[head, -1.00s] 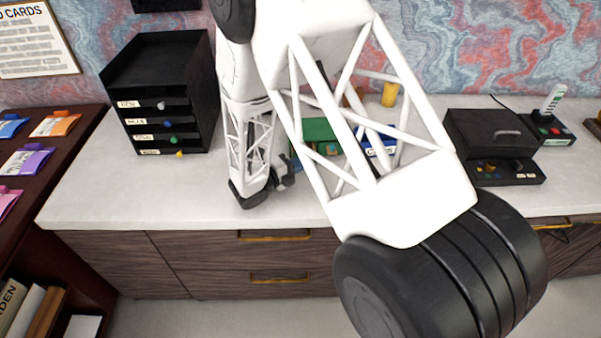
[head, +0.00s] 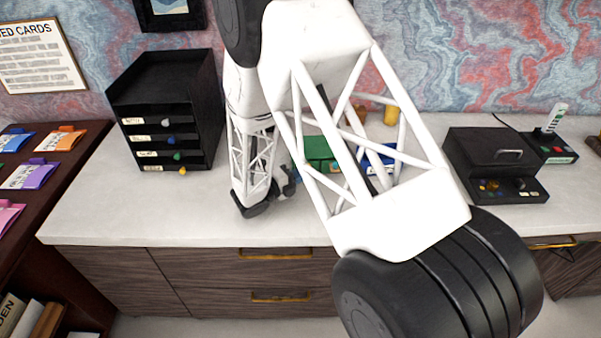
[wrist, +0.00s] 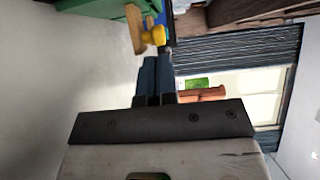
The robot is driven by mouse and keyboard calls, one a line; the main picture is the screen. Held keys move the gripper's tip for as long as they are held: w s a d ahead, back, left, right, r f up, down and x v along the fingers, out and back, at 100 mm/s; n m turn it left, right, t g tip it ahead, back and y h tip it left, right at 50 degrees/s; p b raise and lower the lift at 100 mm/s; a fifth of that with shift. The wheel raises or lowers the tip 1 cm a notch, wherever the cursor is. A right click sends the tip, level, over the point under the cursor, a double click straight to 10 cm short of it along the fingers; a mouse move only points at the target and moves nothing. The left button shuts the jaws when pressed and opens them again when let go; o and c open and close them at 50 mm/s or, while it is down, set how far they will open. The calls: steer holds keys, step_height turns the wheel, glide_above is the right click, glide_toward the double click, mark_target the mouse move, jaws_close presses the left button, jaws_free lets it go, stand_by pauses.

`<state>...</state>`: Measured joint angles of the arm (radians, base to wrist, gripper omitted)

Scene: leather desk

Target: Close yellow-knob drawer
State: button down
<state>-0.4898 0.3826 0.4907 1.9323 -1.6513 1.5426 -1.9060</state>
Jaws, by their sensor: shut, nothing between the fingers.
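A black drawer unit (head: 160,95) stands at the left of the counter in the head view. Its stacked drawers carry small coloured knobs. The yellow knob (head: 183,171) is on the lowest drawer. Its front looks about in line with the drawers above, but I cannot tell exactly whether it is fully shut. My gripper (head: 288,183) is to the right of the unit, apart from it and partly hidden by my arm. In the wrist view its fingers (wrist: 155,78) are shut and empty. A yellow knob-like piece (wrist: 153,36) beside a wooden part shows just beyond them.
A green box (head: 318,150), a blue item (head: 378,158) and a yellow cylinder (head: 391,115) stand behind my arm. A black box with a handle (head: 490,165) is on the right. The counter (head: 120,215) is clear in front of the drawer unit.

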steer(key=s, duration=0.1)
steer(key=s+a, duration=0.1)
steer(key=s, duration=0.1)
steer(key=shift+a, duration=0.15)
steer(key=shift+v, duration=4.55)
steer(key=s+d+r+m+g+y, duration=0.2)
steer(key=s+d+r+m+g, duration=0.3)
steer(key=d+r+m, duration=0.45)
steer(key=s+d+r+m+g+y, duration=0.2)
steer(key=s+d+r+m+g, duration=0.35)
steer(key=d+r+m, duration=0.4)
steer(key=s+d+r+m+t+y, duration=0.1)
steer(key=s+d+r+m+y, duration=0.1)
steer(key=s+m, duration=0.5)
steer(key=s+d+r+m+t+y, duration=0.1)
steer(key=s+d+r+m+y, duration=0.1)
steer(key=s+r+m+y, duration=0.3)
steer(key=s+d+r+m+t+y, duration=0.1)
steer(key=s+d+r+m+y, duration=0.2)
steer(key=s+m, duration=0.5)
steer(key=m+y, duration=0.1)
steer(key=m, duration=0.2)
steer(key=shift+s+r+m, duration=0.2)
steer(key=shift+s+m, duration=0.1)
steer(key=shift+m, duration=0.1)
